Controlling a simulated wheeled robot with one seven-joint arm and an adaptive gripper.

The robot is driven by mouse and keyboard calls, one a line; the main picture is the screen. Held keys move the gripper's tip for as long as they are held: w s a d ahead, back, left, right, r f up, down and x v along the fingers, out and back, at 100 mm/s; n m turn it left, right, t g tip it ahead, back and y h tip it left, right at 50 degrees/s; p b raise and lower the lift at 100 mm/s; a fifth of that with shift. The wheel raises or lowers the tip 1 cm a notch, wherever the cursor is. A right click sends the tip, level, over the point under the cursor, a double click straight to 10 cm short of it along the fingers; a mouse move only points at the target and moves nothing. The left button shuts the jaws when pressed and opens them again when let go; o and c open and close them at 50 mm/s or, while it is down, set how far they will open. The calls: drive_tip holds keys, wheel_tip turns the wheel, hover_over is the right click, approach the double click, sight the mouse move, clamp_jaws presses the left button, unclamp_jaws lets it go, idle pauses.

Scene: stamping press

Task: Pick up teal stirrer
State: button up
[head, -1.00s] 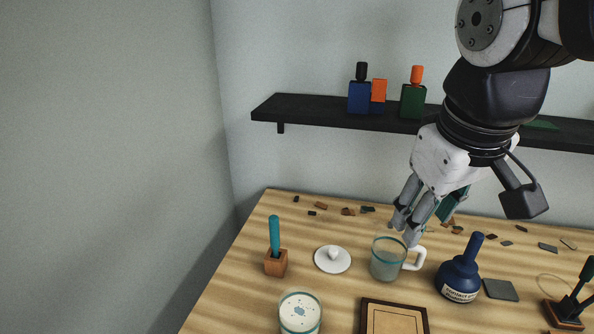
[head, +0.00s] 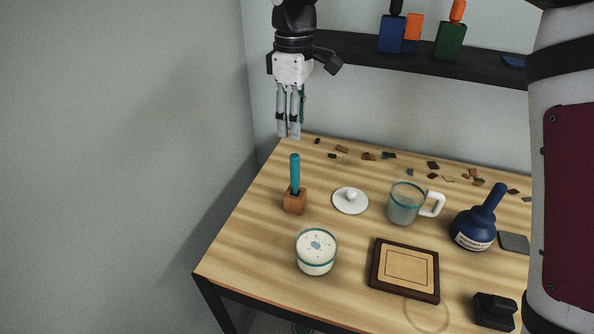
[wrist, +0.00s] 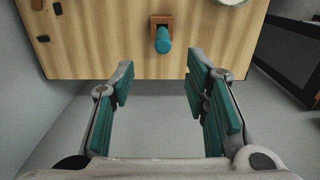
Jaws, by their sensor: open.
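The teal stirrer (head: 295,172) stands upright in a small wooden block (head: 294,203) near the left side of the table. In the wrist view the stirrer (wrist: 163,41) shows end-on, with its block (wrist: 155,21) behind it, beyond the fingers and roughly midway between them. My gripper (head: 289,136) points down above and a little behind the stirrer in the head view, apart from it. In the wrist view my gripper (wrist: 160,95) is open, its teal-padded fingers spread with nothing between them.
Near the stirrer are a white lid (head: 350,201), a glass mug (head: 404,206) and a candle-like jar (head: 316,252). Small dark chips lie along the back edge. A shelf (head: 345,50) with bottles hangs behind.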

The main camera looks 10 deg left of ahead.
sight(294, 154)
wheel_tip(294, 154, down, 8)
drive_tip(key=shift+f+p, duration=0.15)
drive_tip(key=shift+p, duration=0.3)
drive_tip(key=shift+s+f+p, duration=0.2)
drive_tip(key=shift+f+p, duration=0.5)
drive_tip(key=shift+f, duration=1.95)
drive_tip(key=shift+c, duration=0.6)
clamp_jaws()
